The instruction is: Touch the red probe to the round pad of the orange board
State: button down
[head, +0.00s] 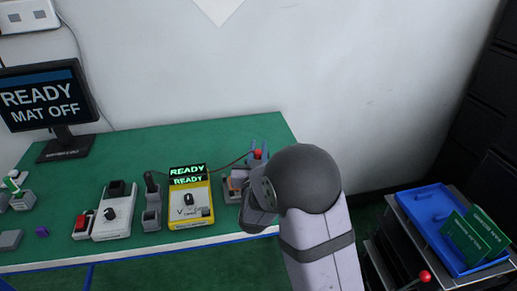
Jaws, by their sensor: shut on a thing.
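The red probe (258,154) shows in the head view as a small red end at the tip of a dark cable, close to blue upright prongs. My gripper (243,185) is at the right part of the green mat, largely hidden by my own wrist. It is shut on the red probe, though the grip itself is mostly hidden. A small orange-brown patch (237,183) shows beside the gripper; I cannot tell whether it is the orange board. The round pad is not visible. I cannot tell whether the probe tip touches anything.
A yellow meter (189,208) reading READY stands left of my gripper. Left of it are a black probe in a grey holder (152,219) and a white box with a knob (112,217). A monitor (45,100) reads READY MAT OFF. A blue tray (425,210) holds green boards at right.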

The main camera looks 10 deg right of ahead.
jog(key=shift+f+b, duration=0.65)
jog(key=shift+f, duration=0.1)
dwell(1.8)
jog(key=shift+r, duration=0.1)
notch_tip(320, 180, up, 7)
jog(key=p, duration=0.5)
jog(key=shift+r, duration=0.15)
dwell(0.5)
